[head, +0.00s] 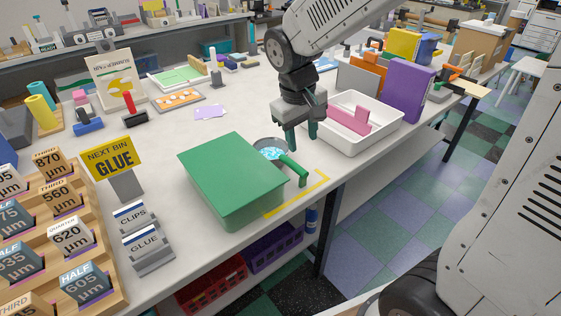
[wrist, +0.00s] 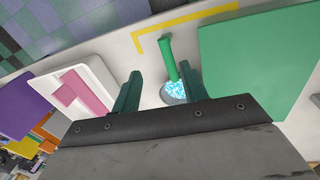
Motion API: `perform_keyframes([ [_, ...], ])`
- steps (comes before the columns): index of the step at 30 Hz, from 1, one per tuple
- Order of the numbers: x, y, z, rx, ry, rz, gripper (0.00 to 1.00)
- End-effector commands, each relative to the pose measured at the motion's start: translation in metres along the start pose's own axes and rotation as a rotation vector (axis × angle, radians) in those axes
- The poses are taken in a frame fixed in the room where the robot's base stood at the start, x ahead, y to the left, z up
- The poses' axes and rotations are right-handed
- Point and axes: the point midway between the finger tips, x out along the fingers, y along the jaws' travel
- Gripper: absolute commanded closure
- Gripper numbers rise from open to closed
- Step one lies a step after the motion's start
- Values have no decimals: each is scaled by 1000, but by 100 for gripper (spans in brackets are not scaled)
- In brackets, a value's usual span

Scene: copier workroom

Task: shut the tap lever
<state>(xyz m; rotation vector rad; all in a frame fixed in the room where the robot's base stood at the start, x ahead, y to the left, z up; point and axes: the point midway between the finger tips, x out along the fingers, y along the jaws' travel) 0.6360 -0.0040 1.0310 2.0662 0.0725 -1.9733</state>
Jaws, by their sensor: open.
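I cannot make out a tap lever for sure in either view. My gripper (head: 302,142) is open and empty, pointing down over the bench, with its two green fingers apart. They also show in the wrist view (wrist: 160,75). A round grey pan (head: 259,142) with blue-white bits in it and a green handle (head: 293,170) is just left of and in front of my gripper. In the wrist view the green handle (wrist: 167,57) lies just beyond the gap between the fingers. A pink T-shaped piece (head: 347,121) lies in a white tray (head: 375,142) to the right.
A large green box (head: 232,178) stands left of the pan. A yellow corner mark (head: 310,196) is at the bench's front edge. A purple box (head: 408,92) stands behind the tray. A yellow sign (head: 110,157) and a rack of labelled blocks are at left.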

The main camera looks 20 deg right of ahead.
Motion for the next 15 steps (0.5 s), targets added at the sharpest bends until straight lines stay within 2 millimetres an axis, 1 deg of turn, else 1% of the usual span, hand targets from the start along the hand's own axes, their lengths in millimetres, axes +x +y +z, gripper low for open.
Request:
perform_keyframes([
  [1, 13, -4, -14, -23, -9, 7, 57],
  [3, 26, -10, -30, -48, -11, 14, 57],
  [6, 39, -14, -44, -72, -12, 22, 57],
  [9, 48, -16, -51, -83, -12, 25, 57],
  [15, 69, -16, -53, -86, -13, 27, 57],
])
